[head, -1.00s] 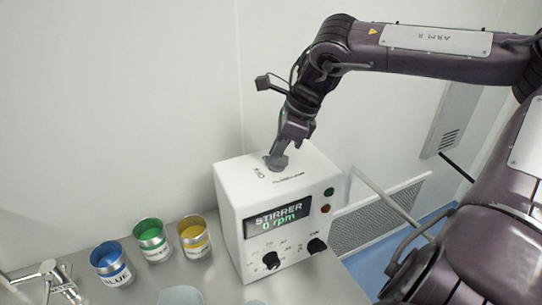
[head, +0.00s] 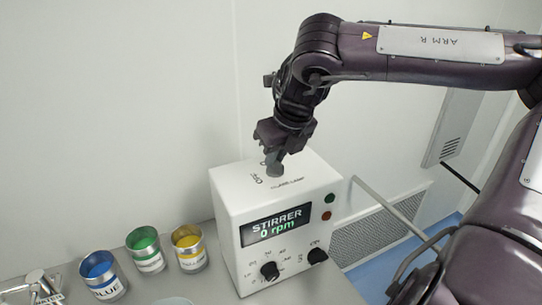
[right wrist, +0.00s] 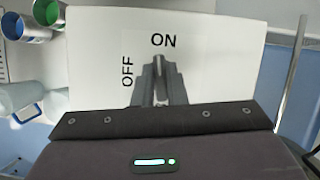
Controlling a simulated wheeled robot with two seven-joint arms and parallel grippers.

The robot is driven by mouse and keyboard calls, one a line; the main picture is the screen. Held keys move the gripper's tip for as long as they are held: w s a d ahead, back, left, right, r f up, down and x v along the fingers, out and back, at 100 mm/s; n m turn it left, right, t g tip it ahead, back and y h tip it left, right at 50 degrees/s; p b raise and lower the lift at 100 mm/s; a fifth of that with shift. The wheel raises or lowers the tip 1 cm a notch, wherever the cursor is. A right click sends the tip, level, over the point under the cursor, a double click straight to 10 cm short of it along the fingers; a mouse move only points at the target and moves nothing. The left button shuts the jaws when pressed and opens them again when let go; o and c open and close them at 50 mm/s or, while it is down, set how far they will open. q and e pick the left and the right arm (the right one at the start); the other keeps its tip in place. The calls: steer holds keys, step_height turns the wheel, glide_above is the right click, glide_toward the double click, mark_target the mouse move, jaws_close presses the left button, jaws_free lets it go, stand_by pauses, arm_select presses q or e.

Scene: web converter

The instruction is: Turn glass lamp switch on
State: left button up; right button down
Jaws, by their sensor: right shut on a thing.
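The white stirrer box (head: 232,197) stands on the bench, and its top carries the glass lamp switch. My right gripper (head: 274,168) reaches down onto the box top from above. In the right wrist view its fingers (right wrist: 159,78) are shut on the small switch lever (right wrist: 159,62), which is mostly hidden between them. The fingertips lie just below the word ON and to the right of the word OFF. In the head view the lever is hidden by the gripper. My left gripper is not in view.
Blue (head: 98,268), green (head: 143,240) and yellow (head: 187,238) paint cans stand left of the box.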

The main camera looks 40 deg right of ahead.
steer(key=shift+s+a+f+m+g, duration=0.1)
steer(key=shift+s+f+m+g, duration=0.2)
steer(key=shift+m, duration=0.6)
steer(key=shift+h, duration=0.3)
steer(key=c, duration=1.5)
jaws_free()
steer(key=shift+s+a+r, duration=0.1)
steer(key=shift+r, duration=0.05)
steer(key=shift+o, duration=0.2)
steer(key=shift+s+r, duration=0.15)
steer(key=shift+r, duration=0.15)
steer(key=b+v, duration=0.1)
steer(key=v, duration=0.6)
steer(key=shift+s+a+r+b, duration=0.2)
steer(key=shift+s+r+b, duration=0.05)
steer(key=shift+r+b, duration=0.1)
